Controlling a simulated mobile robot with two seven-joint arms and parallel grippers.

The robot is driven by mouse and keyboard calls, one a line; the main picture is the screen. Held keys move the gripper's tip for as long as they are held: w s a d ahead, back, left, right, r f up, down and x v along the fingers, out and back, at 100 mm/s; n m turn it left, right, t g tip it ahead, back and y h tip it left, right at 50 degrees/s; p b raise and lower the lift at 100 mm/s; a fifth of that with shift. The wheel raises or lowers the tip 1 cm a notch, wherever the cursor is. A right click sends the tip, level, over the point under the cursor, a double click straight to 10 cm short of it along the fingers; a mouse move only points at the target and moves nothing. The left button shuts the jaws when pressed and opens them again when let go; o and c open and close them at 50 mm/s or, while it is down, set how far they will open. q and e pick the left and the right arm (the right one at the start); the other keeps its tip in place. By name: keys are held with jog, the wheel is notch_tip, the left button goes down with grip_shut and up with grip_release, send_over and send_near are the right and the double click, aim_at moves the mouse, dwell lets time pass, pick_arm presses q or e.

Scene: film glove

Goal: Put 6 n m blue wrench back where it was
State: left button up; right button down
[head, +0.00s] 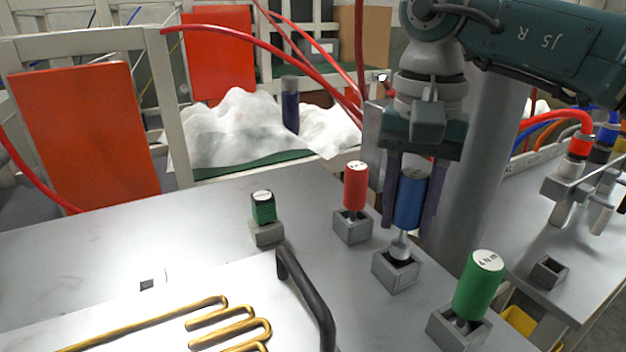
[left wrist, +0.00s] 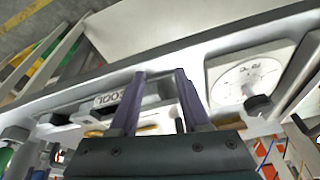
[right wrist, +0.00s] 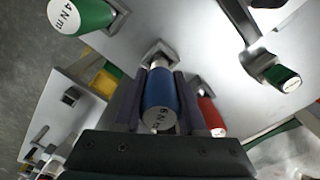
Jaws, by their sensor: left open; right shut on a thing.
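The blue wrench (head: 411,200) is upright between the fingers of my right gripper (head: 408,215), which is shut on it. Its lower tip is at the opening of a grey square holder (head: 396,272); I cannot tell how deep it sits. In the right wrist view the blue wrench (right wrist: 161,100) shows its "6 N m" end between the fingers of my right gripper (right wrist: 158,95). My left gripper (left wrist: 158,85) is open and empty in the left wrist view, over a pale surface with a grey tool-like part. It is not in the head view.
A red wrench (head: 355,186) and a green 4 N m wrench (head: 479,285) stand in holders on either side. A small green tool (head: 263,206) stands further left. A black handle (head: 305,300) rises from the table (head: 200,225). An empty holder (head: 548,272) is at right.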

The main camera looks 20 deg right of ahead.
jog(key=shift+f+b, duration=0.5)
jog(key=shift+b, duration=0.1)
jog(key=shift+c, duration=2.3)
grip_release()
jog(key=shift+r, duration=0.1)
jog(key=shift+r+p, duration=0.35)
jog(key=shift+p, duration=0.05)
notch_tip(320, 180, up, 12)
jog(key=shift+r, duration=0.15)
